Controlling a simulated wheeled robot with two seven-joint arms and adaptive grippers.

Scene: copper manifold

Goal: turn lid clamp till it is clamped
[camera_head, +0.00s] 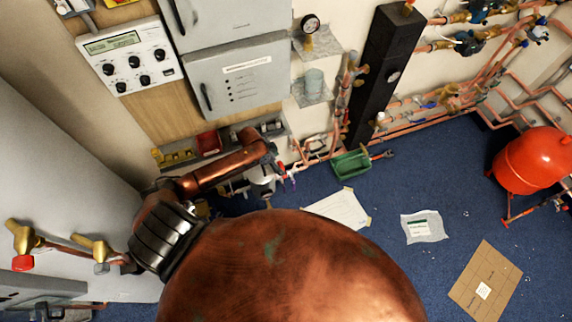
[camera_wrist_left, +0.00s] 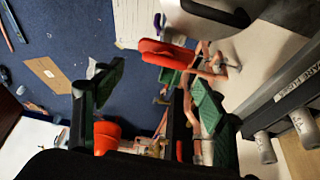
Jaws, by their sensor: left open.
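In the wrist view a red rounded handle (camera_wrist_left: 165,52), which may be the lid clamp, shows beyond the fingertips of my left gripper (camera_wrist_left: 155,78). The two green-padded fingers stand wide apart with nothing held between them. The handle's distance from the fingers is hard to judge, and I cannot tell how far it is turned. In the head view my left arm comes in from the left, and its gripper (camera_head: 282,172) is small and dark by the wall pipework. I cannot pick out the clamp there. My right gripper is not in view.
A green tray (camera_head: 351,164) lies on the blue floor near a black column (camera_head: 383,70). A red tank (camera_head: 533,160) stands at the right. Copper pipes and valves line the wall. The floor around a flat brown cardboard sheet (camera_head: 485,282) is mostly open.

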